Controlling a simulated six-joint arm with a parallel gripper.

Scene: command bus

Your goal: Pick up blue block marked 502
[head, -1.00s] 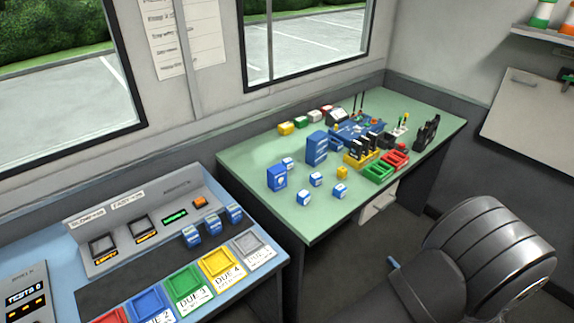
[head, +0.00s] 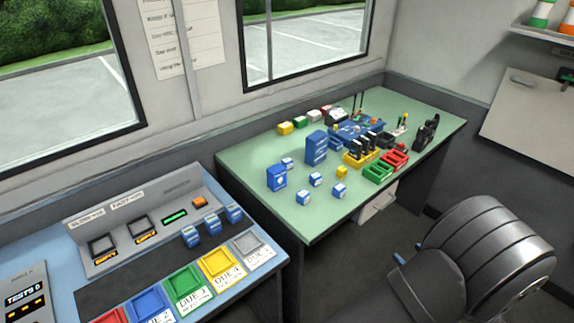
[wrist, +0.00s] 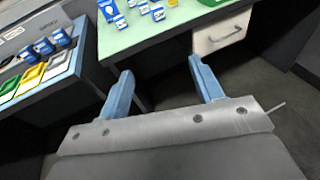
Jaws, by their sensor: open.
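Several small blue blocks with white faces stand on the green table; in the head view one is at the front (head: 339,190), one at the left front (head: 303,198), one behind them (head: 316,179) and one farther back (head: 287,163). More blue blocks (head: 234,213) stand in a row on the console. The markings are too small to read, so I cannot tell which is 502. In the wrist view, small blue blocks (wrist: 158,13) show at the top edge. My gripper (wrist: 162,85) is open and empty, apart from the blocks, over the floor before the table.
The green table (head: 262,205) also holds two taller blue boxes (head: 277,177), a yellow block (head: 342,172), and red and green trays (head: 378,172). The console (head: 110,285) has coloured pads. A dark chair (head: 480,255) stands at the right. The table's front left is clear.

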